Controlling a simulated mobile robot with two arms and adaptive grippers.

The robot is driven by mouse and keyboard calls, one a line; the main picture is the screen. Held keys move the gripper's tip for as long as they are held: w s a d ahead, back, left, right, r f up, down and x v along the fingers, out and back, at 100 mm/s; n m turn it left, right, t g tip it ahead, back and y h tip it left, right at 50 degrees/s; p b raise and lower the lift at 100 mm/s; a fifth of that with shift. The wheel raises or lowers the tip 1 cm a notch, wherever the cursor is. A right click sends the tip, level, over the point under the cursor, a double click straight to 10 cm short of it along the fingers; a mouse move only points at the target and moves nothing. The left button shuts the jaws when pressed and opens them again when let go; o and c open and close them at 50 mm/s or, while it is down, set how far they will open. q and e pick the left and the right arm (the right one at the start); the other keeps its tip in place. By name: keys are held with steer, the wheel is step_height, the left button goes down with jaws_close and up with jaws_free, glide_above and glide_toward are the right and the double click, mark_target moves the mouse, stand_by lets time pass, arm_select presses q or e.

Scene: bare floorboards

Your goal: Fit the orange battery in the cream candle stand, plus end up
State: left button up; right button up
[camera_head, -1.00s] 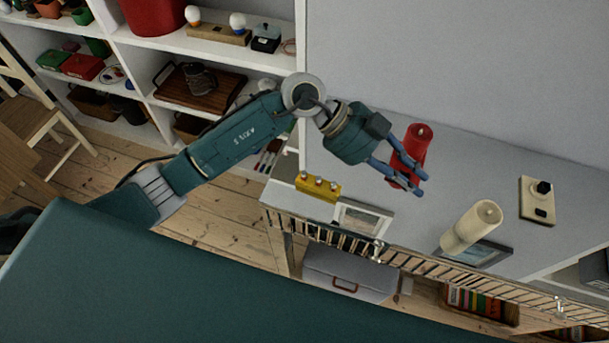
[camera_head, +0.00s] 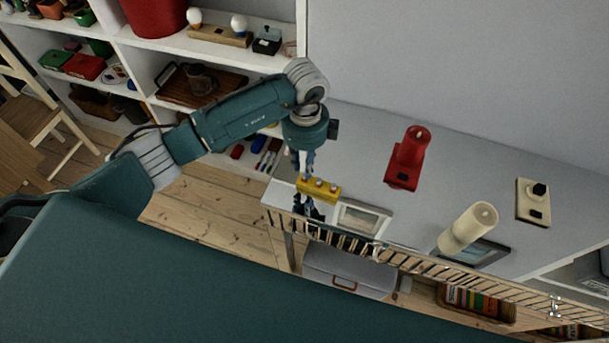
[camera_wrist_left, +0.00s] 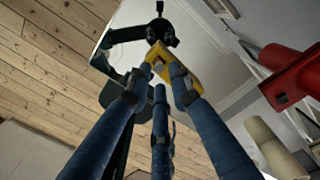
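In the head view, the cream stand base (camera_head: 533,213) with a black upright piece and a black button lies flat at the right of the grey top. A cream candle (camera_head: 468,228) stands apart to its left. I cannot single out the orange battery. My left gripper (camera_head: 303,166) points down just behind the block. In the left wrist view, its blue fingers (camera_wrist_left: 158,88) are spread apart close to the yellow block (camera_wrist_left: 180,64). My right gripper does not show.
A red candle on a red base (camera_head: 403,180) stands behind and right of the yellow block. Framed pictures (camera_head: 364,218) lie along the front, beside a low rail (camera_head: 400,258). White shelves (camera_head: 205,45) stand at the left. The middle of the top is clear.

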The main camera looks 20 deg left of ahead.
arm_select(q)
step_height(320, 180, down, 4)
steer(key=shift+s+r+p, duration=0.1)
steer(key=shift+r+p, duration=0.1)
steer(key=shift+p, duration=0.4)
steer(key=shift+f, duration=0.25)
jaws_close()
steer(key=shift+r, duration=0.15)
step_height(320, 180, up, 20)
steer(key=b, duration=0.4)
